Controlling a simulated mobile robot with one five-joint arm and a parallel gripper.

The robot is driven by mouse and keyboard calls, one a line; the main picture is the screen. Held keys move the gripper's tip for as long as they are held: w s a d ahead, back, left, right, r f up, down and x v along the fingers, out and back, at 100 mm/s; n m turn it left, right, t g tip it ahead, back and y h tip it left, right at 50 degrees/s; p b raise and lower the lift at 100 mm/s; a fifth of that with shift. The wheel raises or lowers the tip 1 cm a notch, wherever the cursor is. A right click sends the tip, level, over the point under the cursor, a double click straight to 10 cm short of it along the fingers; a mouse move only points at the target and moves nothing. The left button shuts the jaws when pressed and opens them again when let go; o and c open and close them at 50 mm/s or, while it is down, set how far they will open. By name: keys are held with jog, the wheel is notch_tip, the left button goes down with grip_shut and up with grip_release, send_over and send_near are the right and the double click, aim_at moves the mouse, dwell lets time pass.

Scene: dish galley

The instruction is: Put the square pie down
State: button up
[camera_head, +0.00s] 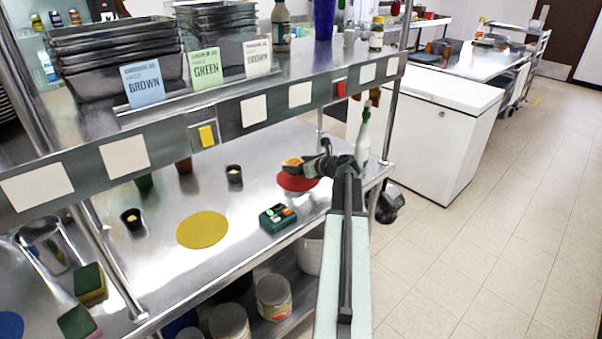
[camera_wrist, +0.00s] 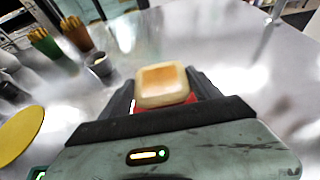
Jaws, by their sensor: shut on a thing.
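The square pie (camera_head: 292,163), golden brown with a pale crust, is between the jaws of my gripper (camera_head: 306,164). In the wrist view the pie (camera_wrist: 163,84) sits upright between the dark fingers, which are shut on it. A red round mat (camera_head: 297,183) lies on the steel counter under and just in front of the pie. A strip of red (camera_wrist: 165,108) shows between the fingers in the wrist view. The pie seems to be a little above the mat; I cannot tell the exact gap.
A yellow round mat (camera_head: 202,230) lies to the left. A green box with coloured buttons (camera_head: 278,217) stands at the front edge. Small dark cups (camera_head: 234,174) stand to the left. A shelf (camera_head: 250,108) overhangs the counter.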

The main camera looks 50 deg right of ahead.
jog(key=shift+s+d+f+b, duration=0.1)
jog(key=shift+d+f+b, duration=0.1)
jog(key=shift+f+b, duration=0.5)
jog(key=shift+d+f+b, duration=0.15)
jog(key=shift+f+b, duration=0.5)
jog(key=shift+s+d+f+b, duration=0.1)
jog(key=shift+d+f+b, duration=0.1)
jog(key=shift+f+b, duration=0.5)
jog(key=o, duration=1.5)
jog(key=shift+r, duration=0.1)
jog(key=shift+r, duration=0.15)
jog(key=p+v, duration=0.5)
jog(key=v, duration=0.7)
